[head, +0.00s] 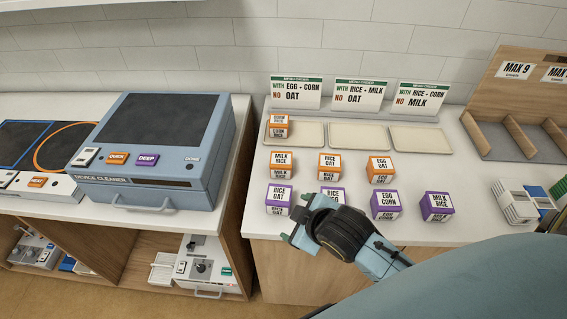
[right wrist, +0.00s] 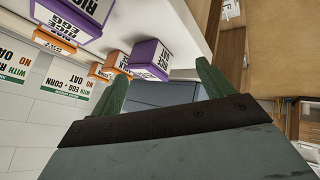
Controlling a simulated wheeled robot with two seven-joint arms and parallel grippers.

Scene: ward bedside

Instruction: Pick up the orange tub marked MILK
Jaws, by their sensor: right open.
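The orange tub marked MILK RICE (head: 281,165) stands upright on the white counter, at the left end of a row of three orange tubs. The others there read RICE OAT (head: 329,165) and EGG OAT (head: 379,170). My right gripper (head: 297,218) is open and empty at the counter's front edge, in front of the purple tubs and apart from the MILK tub. In the right wrist view its two fingers (right wrist: 160,85) are spread, with a purple tub (right wrist: 150,60) beyond them. Orange tubs show small there, their labels hard to read. My left gripper is not in view.
Purple tubs RICE OAT (head: 279,199), EGG CORN (head: 386,205) and MILK RICE (head: 437,206) stand in the front row; another is partly hidden by my gripper. Behind are shallow trays (head: 420,140), one holding an orange tub (head: 278,126), and menu cards (head: 296,93). A device cleaner (head: 150,150) stands left.

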